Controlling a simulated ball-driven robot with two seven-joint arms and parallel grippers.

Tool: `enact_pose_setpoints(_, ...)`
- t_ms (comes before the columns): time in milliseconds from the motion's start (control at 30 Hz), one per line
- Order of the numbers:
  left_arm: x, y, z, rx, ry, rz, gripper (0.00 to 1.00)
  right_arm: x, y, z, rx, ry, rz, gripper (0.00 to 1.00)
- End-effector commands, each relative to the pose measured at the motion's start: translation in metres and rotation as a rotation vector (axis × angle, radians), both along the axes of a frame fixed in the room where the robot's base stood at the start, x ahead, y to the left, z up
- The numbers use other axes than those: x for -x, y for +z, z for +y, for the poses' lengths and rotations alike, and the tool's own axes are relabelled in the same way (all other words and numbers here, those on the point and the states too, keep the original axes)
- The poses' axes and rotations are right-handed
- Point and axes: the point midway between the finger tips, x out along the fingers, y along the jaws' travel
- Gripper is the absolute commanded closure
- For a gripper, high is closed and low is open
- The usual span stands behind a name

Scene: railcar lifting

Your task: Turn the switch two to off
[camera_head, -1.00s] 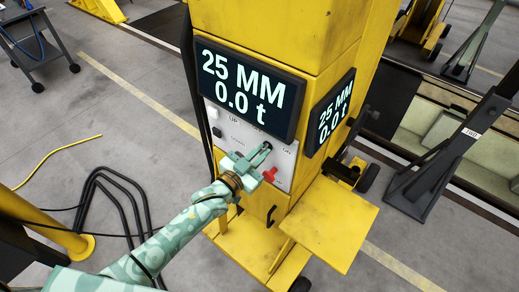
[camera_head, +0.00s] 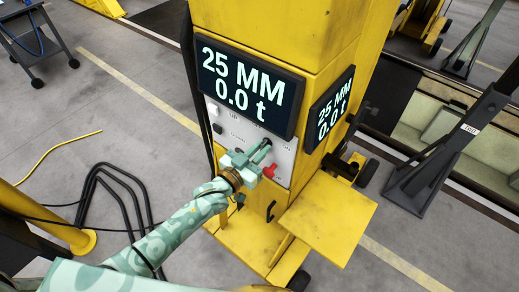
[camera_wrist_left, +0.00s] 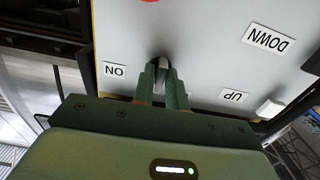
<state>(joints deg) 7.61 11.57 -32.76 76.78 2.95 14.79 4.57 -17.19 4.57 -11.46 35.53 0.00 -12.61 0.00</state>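The grey control panel (camera_head: 287,163) is on the front of a yellow lifting column. A dark rotary switch (camera_wrist_left: 160,61) sits near the ON label (camera_wrist_left: 115,71); its setting is hard to read behind the fingers. My left gripper (camera_head: 266,147) reaches the panel at this switch. In the left wrist view its two fingers (camera_wrist_left: 163,80) stand close on either side of the switch's grey handle and appear shut on it. They partly hide the switch. My right gripper is not in view.
A red knob (camera_head: 269,171) sits just below my left fingers. UP (camera_wrist_left: 235,97) and DOWN (camera_wrist_left: 269,39) labels mark the panel's other side. The front display (camera_head: 247,85) reads 25 MM and 0.0 t. A yellow shelf (camera_head: 328,218) juts out at lower right.

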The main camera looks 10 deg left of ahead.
Motion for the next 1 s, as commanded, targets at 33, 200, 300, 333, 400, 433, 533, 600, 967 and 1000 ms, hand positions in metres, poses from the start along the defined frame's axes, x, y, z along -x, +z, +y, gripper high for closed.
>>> enact_pose_setpoints(33,0.0,0.0,0.0,0.0,0.0,0.0,0.71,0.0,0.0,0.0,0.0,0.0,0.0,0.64)
enact_pose_setpoints(200,0.0,0.0,0.0,-0.001,0.0,-0.001,0.68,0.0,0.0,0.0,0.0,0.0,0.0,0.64)
enact_pose_setpoints(300,0.0,0.0,0.0,-0.001,0.0,-0.001,0.68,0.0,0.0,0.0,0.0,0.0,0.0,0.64)
enact_pose_setpoints(333,0.001,0.0,0.0,-0.001,0.0,-0.001,0.68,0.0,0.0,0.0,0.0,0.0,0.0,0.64)
enact_pose_setpoints(400,0.004,-0.001,0.002,-0.001,0.0,0.0,0.68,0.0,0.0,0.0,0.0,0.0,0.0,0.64)
enact_pose_setpoints(433,0.007,-0.002,0.004,-0.002,0.0,0.001,0.68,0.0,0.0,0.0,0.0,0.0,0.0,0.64)
enact_pose_setpoints(533,0.022,-0.002,0.013,-0.003,0.0,0.002,0.68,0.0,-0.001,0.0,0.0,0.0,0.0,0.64)
enact_pose_setpoints(600,0.037,-0.003,0.021,-0.004,0.0,0.002,0.68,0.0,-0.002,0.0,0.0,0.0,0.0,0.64)
enact_pose_setpoints(967,0.117,-0.003,0.068,-0.003,-0.001,0.002,0.68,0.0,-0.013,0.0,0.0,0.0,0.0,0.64)
enact_pose_setpoints(1000,0.123,-0.002,0.072,-0.003,-0.001,0.002,0.68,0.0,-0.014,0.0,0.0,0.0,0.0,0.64)
